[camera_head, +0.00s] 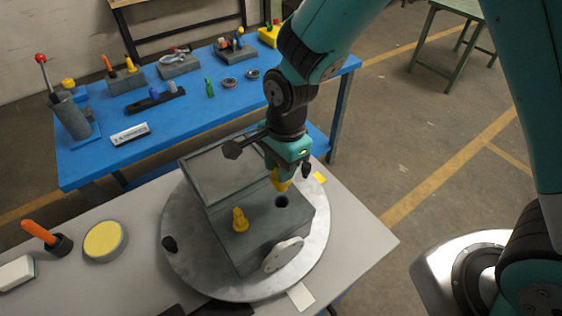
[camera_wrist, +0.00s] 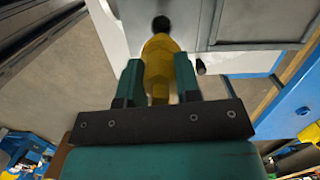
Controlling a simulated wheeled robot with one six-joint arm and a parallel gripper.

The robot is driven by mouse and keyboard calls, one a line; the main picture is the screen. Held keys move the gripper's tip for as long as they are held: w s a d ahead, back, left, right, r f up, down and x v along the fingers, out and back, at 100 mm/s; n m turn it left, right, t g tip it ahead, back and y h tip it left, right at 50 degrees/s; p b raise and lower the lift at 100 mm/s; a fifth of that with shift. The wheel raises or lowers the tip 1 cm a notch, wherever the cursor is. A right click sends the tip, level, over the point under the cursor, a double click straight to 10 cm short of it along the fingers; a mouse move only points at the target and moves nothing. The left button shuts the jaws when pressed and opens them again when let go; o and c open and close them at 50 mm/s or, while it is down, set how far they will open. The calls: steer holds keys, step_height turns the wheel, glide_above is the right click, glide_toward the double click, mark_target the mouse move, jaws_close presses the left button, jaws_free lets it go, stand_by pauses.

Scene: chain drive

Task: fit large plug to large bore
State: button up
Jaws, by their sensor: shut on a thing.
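My gripper (camera_head: 285,172) is shut on a yellow plug (camera_head: 281,182), which points down above the grey housing. The plug also shows between the two fingers in the wrist view (camera_wrist: 160,58). An open dark bore (camera_head: 281,201) is in the housing's top face, just below and in front of the plug in the head view. In the wrist view the dark round bore (camera_wrist: 161,23) shows just beyond the plug's tip. The plug appears apart from the bore. A second yellow plug (camera_head: 240,220) stands upright on the housing top (camera_head: 262,222), left of the bore.
The housing sits on a round metal turntable (camera_head: 182,240) on a grey table. Its raised lid (camera_head: 222,170) stands behind the plugs. A pale round flange (camera_head: 283,255) is on the housing's front. A blue bench (camera_head: 190,115) with tools is behind.

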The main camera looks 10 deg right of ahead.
mark_target(280, 190)
steer(key=shift+f+b, duration=1.45)
steer(key=shift+f, duration=0.95)
steer(key=shift+f+b, duration=1.1)
steer(key=shift+f, duration=0.9)
steer(key=o, duration=1)
steer(key=shift+o, duration=0.2)
steer(key=shift+r, duration=0.15)
step_height(280, 190, up, 17)
steer(key=w+d+b, duration=0.1)
steer(key=d+b, duration=0.1)
steer(key=shift+b, duration=0.4)
